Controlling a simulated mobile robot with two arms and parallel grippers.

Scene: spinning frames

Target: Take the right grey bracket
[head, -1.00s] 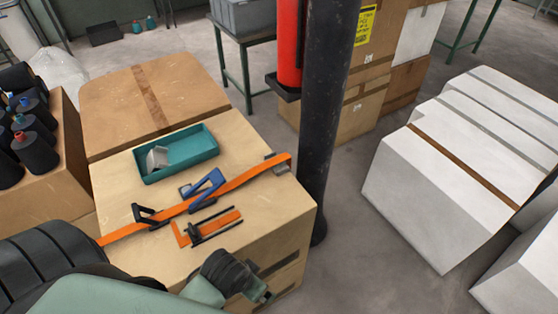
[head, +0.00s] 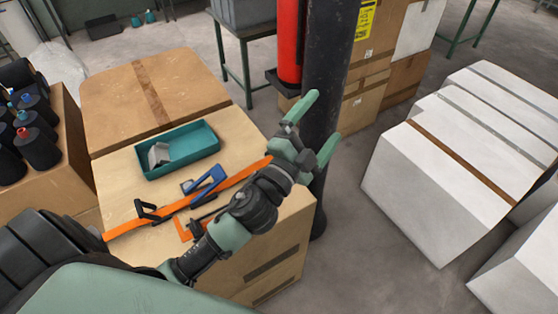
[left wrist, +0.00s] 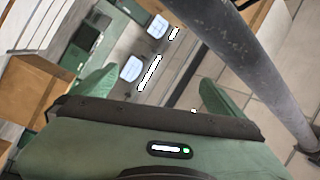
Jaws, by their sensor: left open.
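One grey bracket (head: 159,154) lies in the left end of the teal tray (head: 180,172) on the cardboard box (head: 115,163). The grey bracket at the right end of the orange strap (head: 232,180) is hidden now behind my left gripper (head: 326,115). This gripper is open and empty, raised over the box's right edge, with its fingers pointing up and right in front of the black post. In the left wrist view its two green fingers are spread (left wrist: 158,76), with no bracket visible between them. My right gripper is not in view.
The black post (head: 325,80) stands close by the gripper; it also crosses the left wrist view (left wrist: 245,65). A blue tool (head: 205,181) and a black buckle (head: 150,210) lie along the strap. Black bottles (head: 36,146) stand at left. White boxes (head: 440,180) stand at right, across open floor.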

